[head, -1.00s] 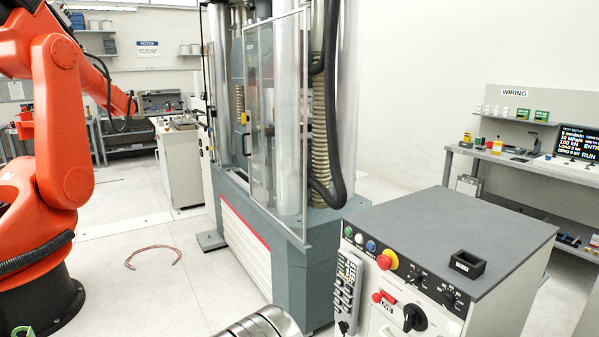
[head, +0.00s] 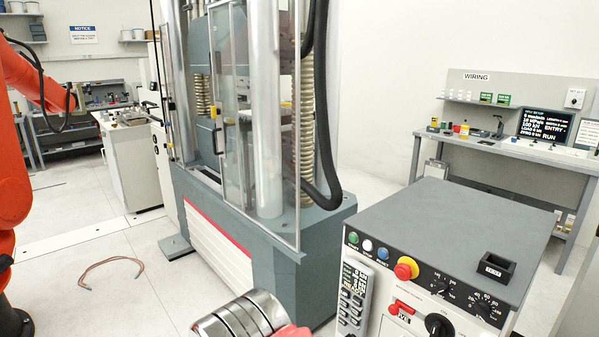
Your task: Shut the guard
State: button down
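The guard (head: 230,150) is a clear framed panel on the front of the tall testing machine. The left part of the front looks uncovered, with the grey column and bellows showing there. I cannot tell for sure whether the guard slides or swings. My gripper is not in view. A banded metal cylinder with a red piece (head: 242,316) shows at the bottom edge and may be part of my own arm.
A control cabinet (head: 435,225) with buttons and a pendant (head: 354,298) stands at front right. A large orange robot arm (head: 15,170) is at the left edge. A cable loop (head: 112,260) lies on the floor. A wiring bench (head: 500,150) is at right. Floor left of the machine is mostly clear.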

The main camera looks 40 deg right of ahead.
aim_at(222, 152)
jog(key=z, duration=0.35)
jog(key=i, duration=1.65)
jog(key=z, duration=0.4)
